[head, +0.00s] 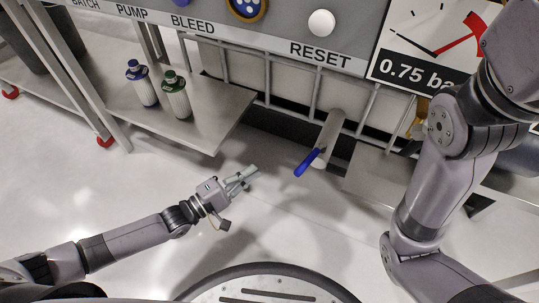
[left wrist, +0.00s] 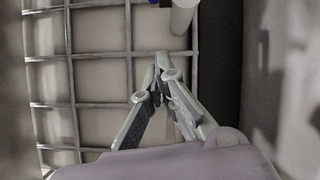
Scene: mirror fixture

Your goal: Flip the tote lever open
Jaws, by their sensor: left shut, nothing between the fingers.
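The blue tote lever (head: 308,162) sits at the lower end of a pale outlet pipe (head: 330,132) that sticks out from the caged white tote (head: 290,82). The lever slants down to the left. My left gripper (head: 254,174) is shut and empty, to the left of the lever and apart from it. In the left wrist view the fingertips (left wrist: 165,66) meet in front of the tote's wire cage (left wrist: 100,52). The pipe (left wrist: 183,18) shows above them, with a sliver of blue at the top edge. My right arm rises at the right; its gripper is out of view.
A steel shelf (head: 205,125) with a blue-capped bottle (head: 142,86) and a green-capped bottle (head: 176,98) stands left of the tote. Above is a panel with a white RESET button (head: 321,23) and a gauge (head: 432,40). Open floor lies below the lever.

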